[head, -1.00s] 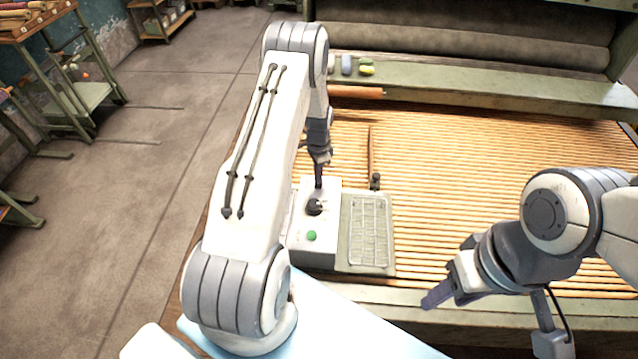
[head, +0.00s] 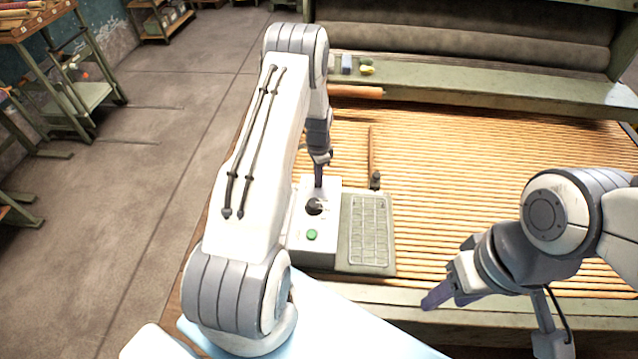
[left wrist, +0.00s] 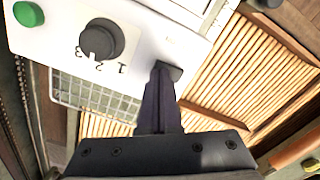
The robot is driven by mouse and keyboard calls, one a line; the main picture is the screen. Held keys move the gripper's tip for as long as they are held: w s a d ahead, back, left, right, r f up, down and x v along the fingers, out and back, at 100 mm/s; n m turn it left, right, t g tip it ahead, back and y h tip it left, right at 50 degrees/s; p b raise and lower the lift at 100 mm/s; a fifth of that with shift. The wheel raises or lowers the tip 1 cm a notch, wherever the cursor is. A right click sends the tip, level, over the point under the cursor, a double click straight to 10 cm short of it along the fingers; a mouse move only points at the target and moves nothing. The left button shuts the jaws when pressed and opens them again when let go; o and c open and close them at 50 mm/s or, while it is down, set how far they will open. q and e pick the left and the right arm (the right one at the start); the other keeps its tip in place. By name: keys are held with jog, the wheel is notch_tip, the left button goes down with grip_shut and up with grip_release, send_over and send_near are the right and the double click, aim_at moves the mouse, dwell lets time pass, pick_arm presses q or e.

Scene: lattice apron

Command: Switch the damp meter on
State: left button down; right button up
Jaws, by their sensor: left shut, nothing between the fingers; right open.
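The damp meter (head: 312,250) is a white box on the left end of the slatted table. It has a green button (head: 312,235) and a black dial (head: 314,207). The wrist view shows the green button (left wrist: 28,14) and the dial (left wrist: 101,40) with numerals beside it. My left gripper (head: 318,185) is shut and empty, pointing down at the far part of the box's top. In the wrist view its fingertips (left wrist: 163,72) are at a small dark part (left wrist: 174,70) near the box's edge, mostly hidden by them. Contact is unclear. My right gripper (head: 437,297) is open, over the table's front edge.
A grey-green gridded panel (head: 368,232) lies right of the meter. Small objects (head: 366,69) sit on the back ledge. The slatted surface (head: 460,180) to the right is clear.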

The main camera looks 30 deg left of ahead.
pick_arm(q)
jog(key=shift+f+b, duration=0.45)
jog(key=shift+f, duration=0.2)
jog(key=shift+r, duration=0.2)
jog(key=shift+r+p, duration=2.35)
jog(key=shift+r, duration=1.05)
